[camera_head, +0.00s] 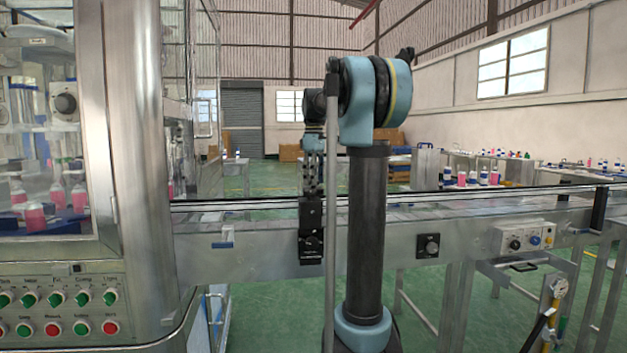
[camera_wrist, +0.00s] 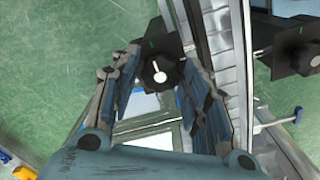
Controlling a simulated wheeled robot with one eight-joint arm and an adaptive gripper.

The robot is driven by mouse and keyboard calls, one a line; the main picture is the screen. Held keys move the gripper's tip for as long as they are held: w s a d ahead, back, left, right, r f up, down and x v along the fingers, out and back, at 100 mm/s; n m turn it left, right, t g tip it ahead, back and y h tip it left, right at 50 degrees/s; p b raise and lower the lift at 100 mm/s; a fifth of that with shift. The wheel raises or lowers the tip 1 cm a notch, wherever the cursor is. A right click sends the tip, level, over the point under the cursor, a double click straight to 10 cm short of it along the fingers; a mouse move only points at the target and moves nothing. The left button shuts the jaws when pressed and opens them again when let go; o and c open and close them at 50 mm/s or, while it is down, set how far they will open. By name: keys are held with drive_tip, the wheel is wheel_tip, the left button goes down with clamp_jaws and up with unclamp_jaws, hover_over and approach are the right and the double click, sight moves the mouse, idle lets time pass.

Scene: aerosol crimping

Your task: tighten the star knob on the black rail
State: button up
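The black star knob (camera_head: 311,243) sits on a black bracket (camera_head: 311,214) on the near side of the conveyor. In the wrist view a dark knob (camera_wrist: 158,73) with a pale centre shows between my fingertips, beside the metal rail. My gripper (camera_head: 312,192) points down just above the bracket in the head view. In the wrist view my gripper (camera_wrist: 160,78) has its fingers spread on both sides of the knob, with gaps visible. I cannot tell whether a fingertip touches it. A black-edged rail (camera_head: 250,202) runs along the conveyor top.
A second black knob (camera_wrist: 305,50) is on the far side of the rail in the wrist view. A small black knob (camera_head: 428,245) and a control box (camera_head: 524,240) are on the conveyor's side. A metal-framed machine (camera_head: 140,150) stands at the left. Green floor lies below.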

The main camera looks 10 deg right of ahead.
drive_tip(key=c, duration=0.5)
drive_tip(key=m, duration=0.3)
drive_tip(key=shift+m, duration=0.4)
drive_tip(key=m, duration=0.4)
drive_tip(key=shift+m, duration=0.3)
drive_tip(key=m, duration=0.4)
drive_tip(key=shift+m, duration=0.3)
drive_tip(key=m, duration=0.4)
drive_tip(key=shift+a+m, duration=0.15)
drive_tip(key=shift+m, duration=0.25)
